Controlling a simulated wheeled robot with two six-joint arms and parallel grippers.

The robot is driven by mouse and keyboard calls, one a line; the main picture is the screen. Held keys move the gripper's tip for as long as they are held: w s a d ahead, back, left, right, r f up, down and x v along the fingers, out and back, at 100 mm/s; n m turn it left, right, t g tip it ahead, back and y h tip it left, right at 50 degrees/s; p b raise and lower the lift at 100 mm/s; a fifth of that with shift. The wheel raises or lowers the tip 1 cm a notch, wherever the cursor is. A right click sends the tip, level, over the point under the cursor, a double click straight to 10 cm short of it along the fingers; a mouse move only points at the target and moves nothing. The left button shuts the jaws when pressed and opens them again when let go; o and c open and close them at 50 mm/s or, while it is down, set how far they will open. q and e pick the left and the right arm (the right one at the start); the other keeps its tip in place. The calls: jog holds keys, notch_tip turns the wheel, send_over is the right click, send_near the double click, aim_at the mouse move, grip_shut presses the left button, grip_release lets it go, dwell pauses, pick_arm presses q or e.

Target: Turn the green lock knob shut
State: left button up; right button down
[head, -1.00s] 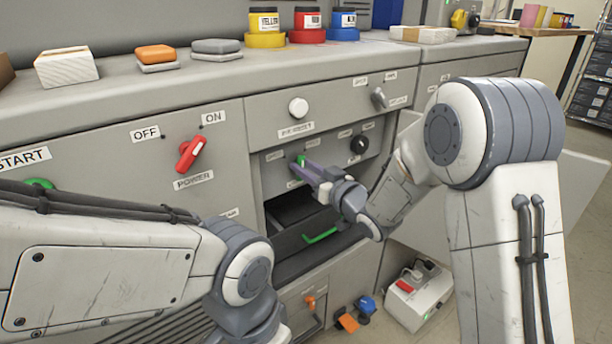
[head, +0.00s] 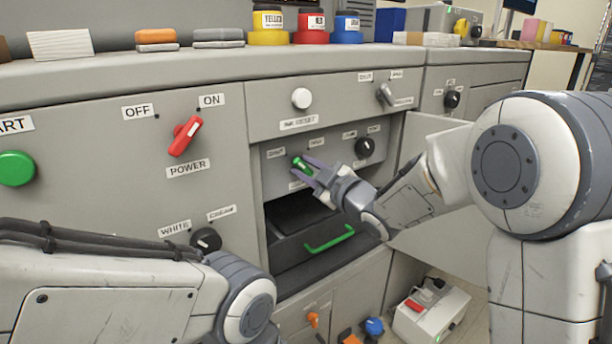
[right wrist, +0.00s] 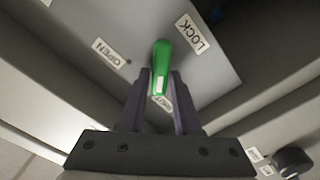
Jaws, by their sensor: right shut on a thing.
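The green lock knob (head: 301,165) sits on the recessed grey panel, left of the black knob. My right gripper (head: 308,170) is shut on it, one finger on each side. In the right wrist view the green knob (right wrist: 161,65) stands between the fingertips (right wrist: 161,82). Its white mark is at the end nearer my palm, beside a partly hidden label (right wrist: 168,103) that seems to read SHUT. The OPEN label (right wrist: 111,52) is to the left and the LOCK label (right wrist: 192,33) to the upper right. My left arm shows at lower left; its gripper is out of view.
Below the knob is a dark drawer with a green handle (head: 329,239). A black knob (head: 364,147) is to its right and a white knob (head: 301,98) above. A red power switch (head: 185,136) is at left. An open door panel (head: 445,225) stands at right.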

jog(key=shift+f+n, duration=0.1)
jog(key=shift+n, duration=0.3)
jog(key=c, duration=0.6)
grip_release()
jog(key=p+v, duration=0.1)
jog(key=v, duration=0.9)
jog(key=shift+s+d, duration=0.15)
jog(key=shift+s, duration=0.1)
